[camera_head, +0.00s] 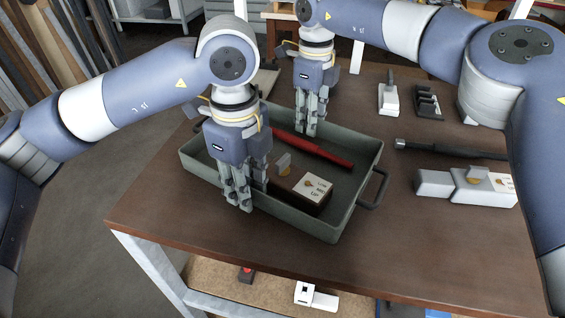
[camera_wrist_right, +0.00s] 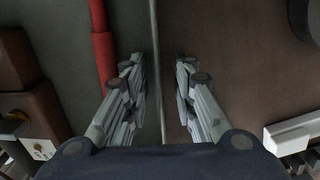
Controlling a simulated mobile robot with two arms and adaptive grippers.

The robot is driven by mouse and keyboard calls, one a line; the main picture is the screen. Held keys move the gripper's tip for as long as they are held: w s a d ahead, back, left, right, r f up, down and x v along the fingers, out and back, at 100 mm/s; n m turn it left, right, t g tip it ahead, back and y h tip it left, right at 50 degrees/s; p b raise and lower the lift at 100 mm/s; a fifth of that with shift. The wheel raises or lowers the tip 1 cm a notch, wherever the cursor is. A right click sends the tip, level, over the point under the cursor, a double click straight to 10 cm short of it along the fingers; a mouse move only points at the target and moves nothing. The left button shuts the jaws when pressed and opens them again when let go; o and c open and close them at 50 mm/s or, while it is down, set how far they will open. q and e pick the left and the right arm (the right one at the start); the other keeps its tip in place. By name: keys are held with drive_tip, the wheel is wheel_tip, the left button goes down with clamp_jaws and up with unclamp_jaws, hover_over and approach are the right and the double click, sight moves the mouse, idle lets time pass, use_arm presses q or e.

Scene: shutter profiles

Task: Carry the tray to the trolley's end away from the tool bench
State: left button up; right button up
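The grey-green tray (camera_head: 345,209) sits flat on a brown top (camera_head: 160,201). It holds a red bar (camera_head: 325,153) and a brown box with a white label (camera_head: 316,187). My left gripper (camera_head: 248,196) points down at the tray's near long wall, its fingers apart on either side of it. My right gripper (camera_head: 308,128) points down at the far long wall. The right wrist view shows its open fingers (camera_wrist_right: 160,82) on either side of the tray's rim (camera_wrist_right: 154,40), with a gap to each.
A black bar tool (camera_head: 450,149), a white-and-grey block (camera_head: 435,184), a white upright piece (camera_head: 388,98) and a dark slotted piece (camera_head: 428,104) lie right of the tray. The brown top in front is clear. A lower shelf (camera_head: 225,276) holds small parts. Long profiles (camera_head: 45,40) lean at the left.

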use_arm(q)
wheel_tip(320, 180, up, 12)
use_arm(e)
wheel_tip(320, 180, up, 12)
idle(0.7)
use_arm(q)
drive_tip(key=shift+f, duration=0.1)
use_arm(e)
drive_tip(key=shift+f, duration=0.1)
